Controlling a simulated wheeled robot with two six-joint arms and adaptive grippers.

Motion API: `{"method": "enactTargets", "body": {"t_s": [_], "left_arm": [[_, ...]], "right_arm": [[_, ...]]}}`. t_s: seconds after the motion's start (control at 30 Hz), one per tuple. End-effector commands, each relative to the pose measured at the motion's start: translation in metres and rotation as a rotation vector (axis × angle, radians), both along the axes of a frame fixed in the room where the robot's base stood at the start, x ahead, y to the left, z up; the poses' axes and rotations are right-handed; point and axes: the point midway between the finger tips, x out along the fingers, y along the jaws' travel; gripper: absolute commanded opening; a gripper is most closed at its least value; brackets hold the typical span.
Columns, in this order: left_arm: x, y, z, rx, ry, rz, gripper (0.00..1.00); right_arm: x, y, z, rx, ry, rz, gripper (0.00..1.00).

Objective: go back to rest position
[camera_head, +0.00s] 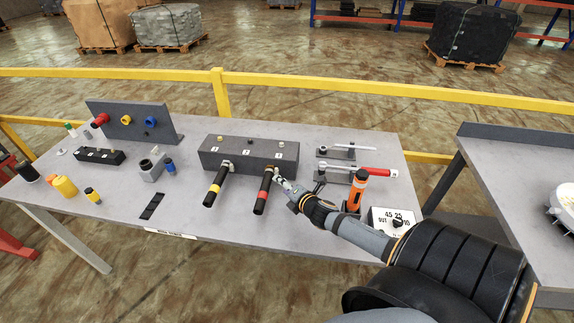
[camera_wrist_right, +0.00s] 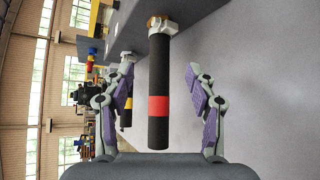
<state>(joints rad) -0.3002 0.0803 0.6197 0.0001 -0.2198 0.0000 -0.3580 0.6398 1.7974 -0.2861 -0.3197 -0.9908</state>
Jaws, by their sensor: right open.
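My right gripper (camera_head: 288,187) reaches in from the right over the grey table, by the black handle with a red band (camera_head: 263,191). In the right wrist view my right gripper (camera_wrist_right: 162,98) is open. Its two fingers stand on either side of the red-banded handle (camera_wrist_right: 158,104), with a gap on both sides. That handle comes out of the dark grey box (camera_head: 249,156) at a brass-coloured fitting. A second black handle, with a yellow band (camera_head: 214,190), comes out of the same box to the left. My left gripper does not show.
The grey table (camera_head: 125,230) also bears an orange-and-black tool (camera_head: 357,190), a red-handled lever (camera_head: 376,171), a dial box (camera_head: 392,220) and a panel with coloured connectors (camera_head: 134,121). A yellow railing (camera_head: 310,87) runs behind. Another table (camera_head: 508,160) stands at right.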

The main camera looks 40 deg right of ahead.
Motion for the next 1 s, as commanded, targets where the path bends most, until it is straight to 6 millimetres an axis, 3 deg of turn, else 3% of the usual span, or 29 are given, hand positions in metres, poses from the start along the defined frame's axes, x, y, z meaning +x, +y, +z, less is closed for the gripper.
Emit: {"method": "enactTargets", "body": {"t_s": [0.2,0.67,0.77,1.0], "left_arm": [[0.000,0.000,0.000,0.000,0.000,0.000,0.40],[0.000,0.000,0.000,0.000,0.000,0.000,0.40],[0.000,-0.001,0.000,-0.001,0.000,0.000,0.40],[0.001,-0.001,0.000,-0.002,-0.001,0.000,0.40]], "right_arm": [[-0.020,0.002,0.007,-0.002,0.001,0.000,0.57],[-0.023,0.003,0.009,0.011,-0.001,-0.008,0.57],[-0.032,0.011,0.006,0.125,0.013,-0.105,0.57],[-0.098,0.057,-0.012,0.711,0.146,-0.637,0.57]]}}
